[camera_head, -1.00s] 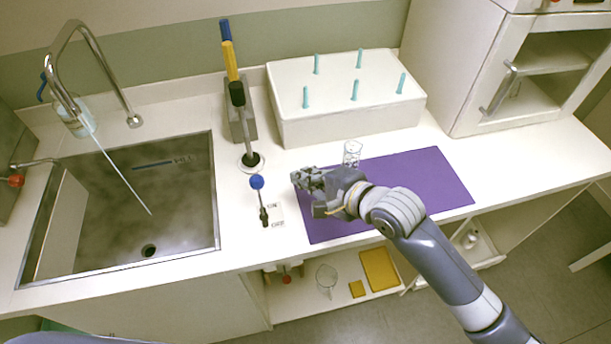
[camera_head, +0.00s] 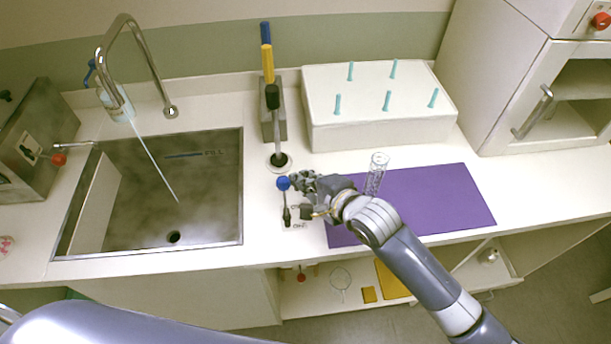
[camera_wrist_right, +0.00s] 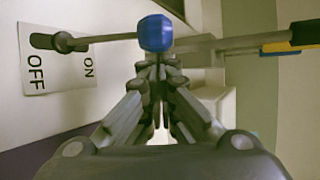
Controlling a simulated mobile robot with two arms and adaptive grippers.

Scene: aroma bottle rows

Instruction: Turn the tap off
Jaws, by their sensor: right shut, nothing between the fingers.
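A lever with a blue ball (camera_head: 283,183) stands on a white ON/OFF plate (camera_head: 295,223) right of the sink. My right gripper (camera_head: 297,179) is shut and empty, close beside the ball. In the right wrist view the blue ball (camera_wrist_right: 155,33) is just beyond the shut fingertips (camera_wrist_right: 160,66); I cannot tell whether they touch. The plate (camera_wrist_right: 60,72) shows OFF and ON. My left gripper is out of view.
A white box with teal pegs (camera_head: 380,130), a clear glass (camera_head: 376,172) and a purple mat (camera_head: 440,200) lie to the right. Counter between sink and plate is clear.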

